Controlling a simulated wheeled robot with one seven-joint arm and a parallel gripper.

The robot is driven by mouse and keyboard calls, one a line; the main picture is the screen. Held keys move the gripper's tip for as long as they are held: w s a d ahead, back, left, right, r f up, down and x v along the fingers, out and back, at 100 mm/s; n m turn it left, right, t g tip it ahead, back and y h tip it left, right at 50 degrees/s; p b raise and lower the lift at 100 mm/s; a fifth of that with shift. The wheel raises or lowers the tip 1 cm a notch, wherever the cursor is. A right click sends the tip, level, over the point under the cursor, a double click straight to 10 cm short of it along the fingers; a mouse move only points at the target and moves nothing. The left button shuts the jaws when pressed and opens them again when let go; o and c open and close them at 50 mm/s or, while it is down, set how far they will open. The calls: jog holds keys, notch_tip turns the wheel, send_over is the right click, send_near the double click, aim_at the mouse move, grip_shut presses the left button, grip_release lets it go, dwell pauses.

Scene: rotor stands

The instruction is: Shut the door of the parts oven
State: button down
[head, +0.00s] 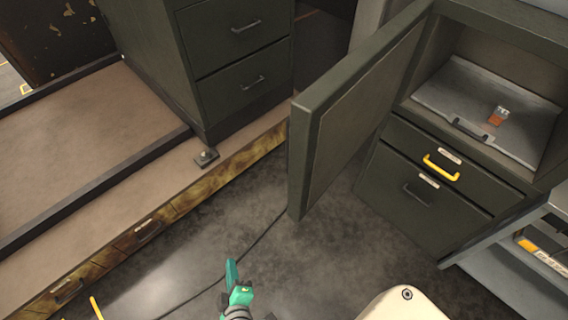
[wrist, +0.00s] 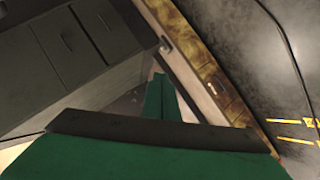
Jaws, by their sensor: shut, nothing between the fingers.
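The parts oven is the dark green cabinet (head: 545,22) at the right of the head view. Its door (head: 345,120) stands wide open, swung out from the left side of the opening toward the viewer. The door's near edge (head: 299,160) faces the middle of the floor. My green gripper (head: 231,268) is low at the bottom of the head view, to the left of and nearer than the door, apart from it. In the wrist view its fingers (wrist: 160,80) are together and hold nothing. The wrist view does not show the oven door.
Below the oven opening are drawers, one with a yellow handle (head: 441,167). A grey panel with a handle (head: 450,88) and a small orange-labelled item (head: 498,115) is inside. A low platform (head: 100,150) with a drawer cabinet (head: 225,60) is left.

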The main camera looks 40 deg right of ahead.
jog(key=w+d+r+g+h, duration=0.3)
jog(key=w+d+r+h, duration=0.5)
jog(key=w+d+r, duration=0.15)
jog(key=d+r+m+g+h, duration=0.2)
jog(key=r+m+g+h, duration=0.15)
jog(key=r, duration=0.45)
jog(key=d+r+m+g+h, duration=0.2)
jog(key=r+m+g, duration=0.25)
jog(key=r, duration=0.45)
jog(key=s+d+g, duration=0.1)
jog(key=s+d, duration=0.4)
jog(key=d, duration=0.5)
jog(key=shift+d+n, duration=0.3)
jog(key=shift+d, duration=0.1)
jog(key=shift+d+r, duration=0.1)
